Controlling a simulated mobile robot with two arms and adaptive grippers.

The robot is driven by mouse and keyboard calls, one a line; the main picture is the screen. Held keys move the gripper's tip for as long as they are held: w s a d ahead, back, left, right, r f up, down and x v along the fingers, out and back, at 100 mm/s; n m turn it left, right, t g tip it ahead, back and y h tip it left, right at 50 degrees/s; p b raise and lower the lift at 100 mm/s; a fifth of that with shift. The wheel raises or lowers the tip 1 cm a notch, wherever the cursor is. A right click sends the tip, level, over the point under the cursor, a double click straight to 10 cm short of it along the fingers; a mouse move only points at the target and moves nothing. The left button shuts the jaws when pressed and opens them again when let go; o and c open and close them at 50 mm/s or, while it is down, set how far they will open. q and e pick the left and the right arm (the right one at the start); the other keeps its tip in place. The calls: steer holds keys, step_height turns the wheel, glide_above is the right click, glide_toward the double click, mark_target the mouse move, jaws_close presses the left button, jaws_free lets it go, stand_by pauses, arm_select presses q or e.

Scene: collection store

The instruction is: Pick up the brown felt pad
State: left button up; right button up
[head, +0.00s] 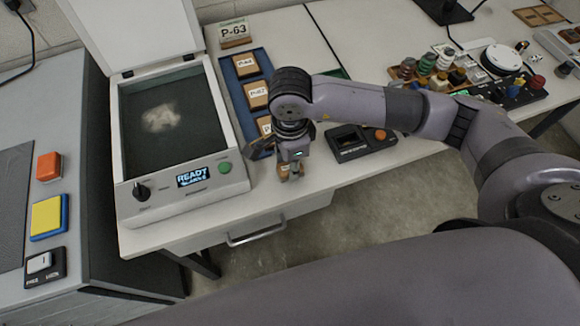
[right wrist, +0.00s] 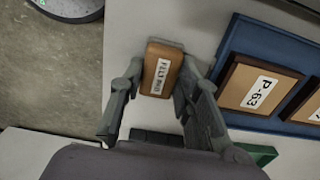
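The brown felt pad (right wrist: 160,70) is a small block with a white label reading as felt pad in the right wrist view. It lies between the two fingertips of my right gripper (right wrist: 161,79), with one finger close along each side. I cannot tell whether the fingers press on it. In the head view my right gripper (head: 290,168) points down at the front part of the white table, and the pad there is mostly hidden by it. My left gripper is not in view.
A blue tray (head: 229,76) with labelled tiles lies behind my right gripper. A lightbox-like device (head: 180,148) with a raised lid stands left; a small black box with an orange knob (head: 361,143) sits right. Several small items crowd the table's far right.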

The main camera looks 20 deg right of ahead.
steer(key=c, duration=0.5)
step_height(320, 180, up, 20)
stand_by(0.5)
